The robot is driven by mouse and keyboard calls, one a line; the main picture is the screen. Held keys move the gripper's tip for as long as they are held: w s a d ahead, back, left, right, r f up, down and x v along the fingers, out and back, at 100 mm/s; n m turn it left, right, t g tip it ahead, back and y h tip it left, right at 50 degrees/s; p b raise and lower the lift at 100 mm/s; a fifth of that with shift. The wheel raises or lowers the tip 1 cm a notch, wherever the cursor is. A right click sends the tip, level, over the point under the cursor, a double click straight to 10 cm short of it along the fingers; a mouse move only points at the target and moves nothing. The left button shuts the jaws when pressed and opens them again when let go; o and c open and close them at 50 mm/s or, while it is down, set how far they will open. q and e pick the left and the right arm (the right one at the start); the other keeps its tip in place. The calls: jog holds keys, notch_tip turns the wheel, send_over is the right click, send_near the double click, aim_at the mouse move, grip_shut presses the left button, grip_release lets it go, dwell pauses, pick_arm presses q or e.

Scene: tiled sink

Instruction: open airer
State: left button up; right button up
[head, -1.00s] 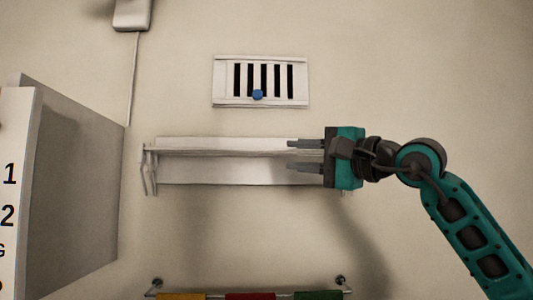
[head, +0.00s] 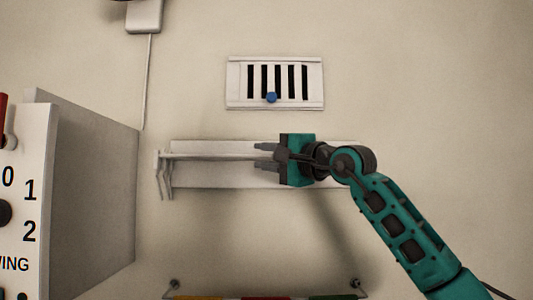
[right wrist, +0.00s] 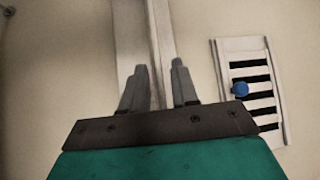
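The airer (head: 215,174) is a white wall-mounted rack in the middle of the head view, with a long front rail and folded bracket arms hanging at its left end. My right gripper (head: 266,156) lies in front of the airer, pointing left along the rail, and hides part of its right half. In the right wrist view the airer's rail (right wrist: 158,45) runs up between the two spread fingers (right wrist: 160,85). The fingers are open; whether either touches the rail I cannot tell. My left gripper is not in view.
A white wall vent (head: 234,82) with a blue knob (head: 271,97) is above the airer. A large white box-shaped unit (head: 85,190) with a numbered face stands at left. A rail with coloured cloths (head: 265,297) is below. The wall at right is bare.

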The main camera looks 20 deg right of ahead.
jog(key=shift+c, duration=0.3)
grip_shut()
dwell(0.3)
